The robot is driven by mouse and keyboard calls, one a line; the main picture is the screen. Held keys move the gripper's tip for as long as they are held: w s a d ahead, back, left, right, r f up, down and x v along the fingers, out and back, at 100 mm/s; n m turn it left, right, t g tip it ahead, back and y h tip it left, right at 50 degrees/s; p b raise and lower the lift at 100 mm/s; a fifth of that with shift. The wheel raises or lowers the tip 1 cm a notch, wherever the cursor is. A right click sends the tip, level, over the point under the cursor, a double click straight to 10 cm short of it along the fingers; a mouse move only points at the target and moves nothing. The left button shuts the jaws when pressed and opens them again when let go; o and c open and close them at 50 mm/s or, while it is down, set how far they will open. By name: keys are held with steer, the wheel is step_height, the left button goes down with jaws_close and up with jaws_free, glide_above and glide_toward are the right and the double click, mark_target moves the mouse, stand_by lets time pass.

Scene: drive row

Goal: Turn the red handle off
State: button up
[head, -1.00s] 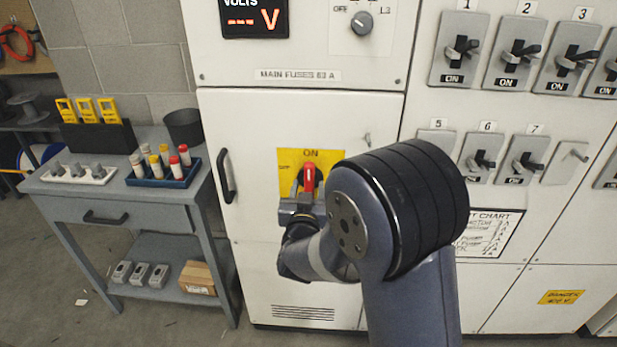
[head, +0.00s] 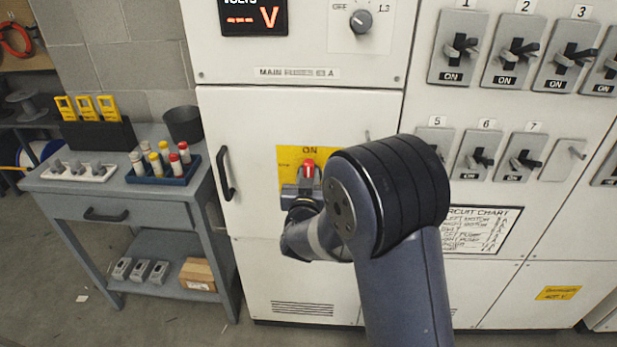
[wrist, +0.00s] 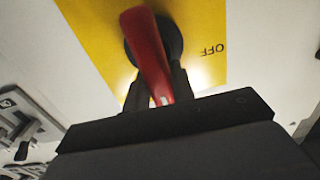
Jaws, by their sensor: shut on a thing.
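The red handle (head: 308,169) sits on a yellow plate (head: 322,154) on the white cabinet door, and its red tip points up toward the word ON. In the wrist view the red handle (wrist: 148,55) runs from a dark round hub down between my gripper's fingers. The yellow plate (wrist: 210,25) carries the word OFF to one side there. My gripper (head: 302,188) is at the handle, shut on it; in the wrist view its dark fingers (wrist: 160,92) flank the red grip. My own arm hides the right part of the plate in the head view.
A black door handle (head: 226,174) is left of the plate. Breaker switches (head: 517,52) line the panel at right. A grey workbench (head: 140,212) with fuses and locks stands at left. Open floor lies between the bench and my arm.

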jaws_close()
steer(key=n, duration=0.2)
steer(key=a+n, duration=0.1)
steer(key=n, duration=0.1)
steer(key=shift+f, duration=0.1)
steer(key=shift+a+f+n+p, duration=0.25)
steer(key=shift+f+n+p, duration=0.2)
steer(key=shift+n, duration=1.9)
steer(key=shift+a+f+n+p, duration=0.3)
steer(key=shift+n+p, duration=0.1)
steer(key=shift+n, duration=1.9)
steer(key=shift+a+f+n+p, duration=0.2)
steer(key=shift+f+n+p, duration=0.25)
steer(key=shift+n, duration=1.9)
steer(key=o, duration=0.7)
jaws_free()
